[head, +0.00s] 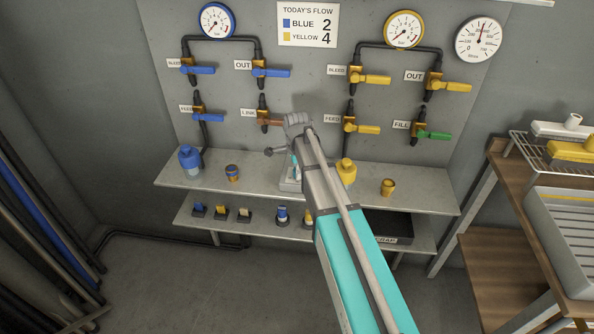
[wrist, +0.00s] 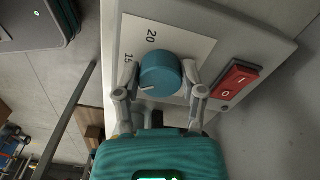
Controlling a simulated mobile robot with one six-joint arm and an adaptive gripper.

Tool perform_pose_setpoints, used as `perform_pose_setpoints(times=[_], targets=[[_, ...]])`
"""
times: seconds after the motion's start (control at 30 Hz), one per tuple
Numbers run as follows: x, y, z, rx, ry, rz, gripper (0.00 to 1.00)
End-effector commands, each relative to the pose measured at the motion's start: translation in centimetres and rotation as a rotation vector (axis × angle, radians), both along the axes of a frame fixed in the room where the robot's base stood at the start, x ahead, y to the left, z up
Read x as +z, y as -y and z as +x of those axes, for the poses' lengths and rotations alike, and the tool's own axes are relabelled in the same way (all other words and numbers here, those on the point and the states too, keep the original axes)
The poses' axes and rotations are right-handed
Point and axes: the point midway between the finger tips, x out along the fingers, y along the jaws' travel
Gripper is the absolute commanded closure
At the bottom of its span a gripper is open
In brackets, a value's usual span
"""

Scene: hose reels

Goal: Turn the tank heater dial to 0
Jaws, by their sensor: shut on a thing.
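In the wrist view the tank heater dial (wrist: 160,75) is a round blue knob on a pale scale plate. My gripper (wrist: 162,72) is shut on the dial, one grey finger on each side. The printed 20 (wrist: 152,36) and 15 (wrist: 129,58) show above and left of the knob; the other marks are hidden by knob and fingers. The white pointer line (wrist: 148,88) points to the left in the picture, below the 15.
A red rocker switch (wrist: 235,79) sits close to the right finger. In the head view, a blue bottle (head: 190,158), a yellow bottle (head: 346,171) and small cups stand on the upper shelf (head: 262,178). Valves with coloured handles line the wall panel above.

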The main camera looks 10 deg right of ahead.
Motion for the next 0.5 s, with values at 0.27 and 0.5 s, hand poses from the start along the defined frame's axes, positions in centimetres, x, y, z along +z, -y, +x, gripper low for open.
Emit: perform_pose_setpoints(times=[0.27, 0.5], targets=[[-0.01, 0.02, -0.14, 0.261, -0.001, 0.000, 0.95], [-0.01, 0.06, -0.23, 0.490, -0.001, 0.000, 0.95]])
